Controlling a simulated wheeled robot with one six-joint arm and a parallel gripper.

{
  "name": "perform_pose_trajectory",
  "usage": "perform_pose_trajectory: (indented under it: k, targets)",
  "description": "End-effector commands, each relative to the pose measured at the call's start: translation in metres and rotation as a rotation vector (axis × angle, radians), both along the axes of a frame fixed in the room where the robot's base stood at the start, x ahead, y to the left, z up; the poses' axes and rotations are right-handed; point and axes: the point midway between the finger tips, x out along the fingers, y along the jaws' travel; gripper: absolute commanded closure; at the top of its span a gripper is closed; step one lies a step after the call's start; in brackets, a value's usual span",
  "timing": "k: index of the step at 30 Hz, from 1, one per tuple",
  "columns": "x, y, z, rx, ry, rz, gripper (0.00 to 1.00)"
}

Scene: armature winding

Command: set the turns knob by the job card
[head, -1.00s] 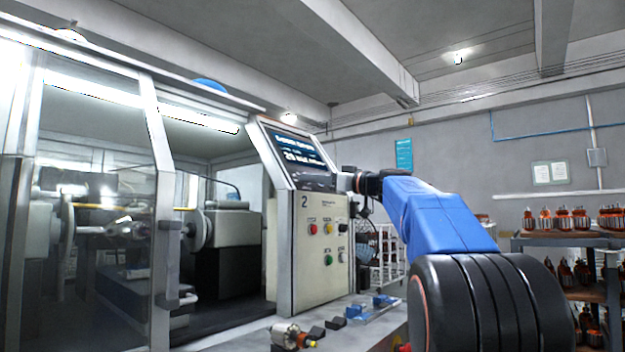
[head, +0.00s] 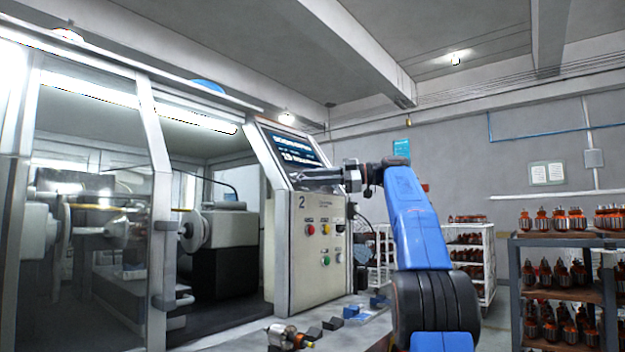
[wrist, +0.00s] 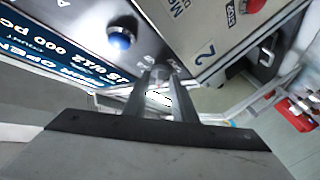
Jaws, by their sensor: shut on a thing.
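The machine's control console (head: 311,262) stands in the middle of the head view, with a lit screen (head: 290,146) on its sloped top. My gripper (head: 303,175) reaches across the sloped panel just below the screen. In the wrist view my gripper (wrist: 160,77) has its fingertips against the panel, close together on a small part that appears to be the turns knob. The fingers hide most of that knob and its pointer. A blue round button (wrist: 121,38) is beside the fingers, and part of the screen (wrist: 50,50) shows sideways, its text hard to read.
Several push buttons (head: 326,229) are on the console front below my gripper. A glazed door (head: 95,220) stands at the left. Small parts (head: 287,336) lie on the bench in front. Racks (head: 560,245) of copper-wound armatures stand at the right. Papers (head: 547,173) hang on the back wall.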

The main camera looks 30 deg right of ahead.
Motion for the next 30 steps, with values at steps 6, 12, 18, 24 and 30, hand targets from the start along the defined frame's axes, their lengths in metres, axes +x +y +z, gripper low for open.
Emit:
perform_pose_trajectory:
  k: [6,12,18,24,30]
  targets:
    - [0.0023,-0.0009,-0.0008,-0.054,-0.018,0.041,0.98]
    - [0.0025,-0.0009,-0.0004,-0.083,-0.028,0.063,0.98]
    - [0.0021,-0.0004,0.0000,-0.096,-0.032,0.074,0.98]
    - [0.0020,-0.0003,0.0002,-0.098,-0.032,0.076,0.98]
    - [0.0020,-0.0002,0.0001,-0.098,-0.032,0.076,0.98]
